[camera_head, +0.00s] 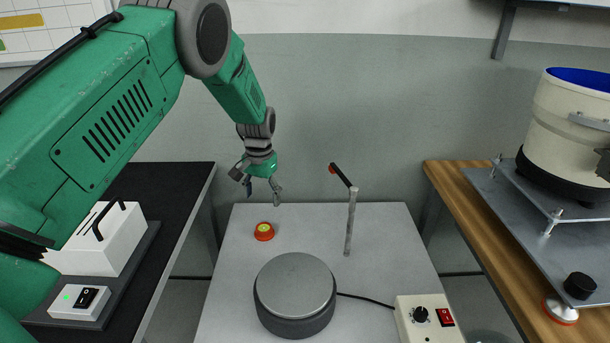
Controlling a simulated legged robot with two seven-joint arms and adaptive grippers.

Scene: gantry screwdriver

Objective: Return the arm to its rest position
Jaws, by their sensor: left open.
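My left arm comes in from the left, large and green, and bends down over the middle table. My left gripper (262,190) is open and empty above the back left of that table. It hangs over a small orange-red round object with a yellow-green top (264,231), apart from it. A thin grey upright post (350,222) stands to the right of the gripper. A black and red piece (342,174) sits tilted at the post's top. My right gripper is not in view.
A round grey-topped device (295,285) stands at the table's front, cabled to a white control box (428,318). A black table (186,190) with a white box (105,240) is left. A wooden table (450,185) with a large cream drum (565,130) is right.

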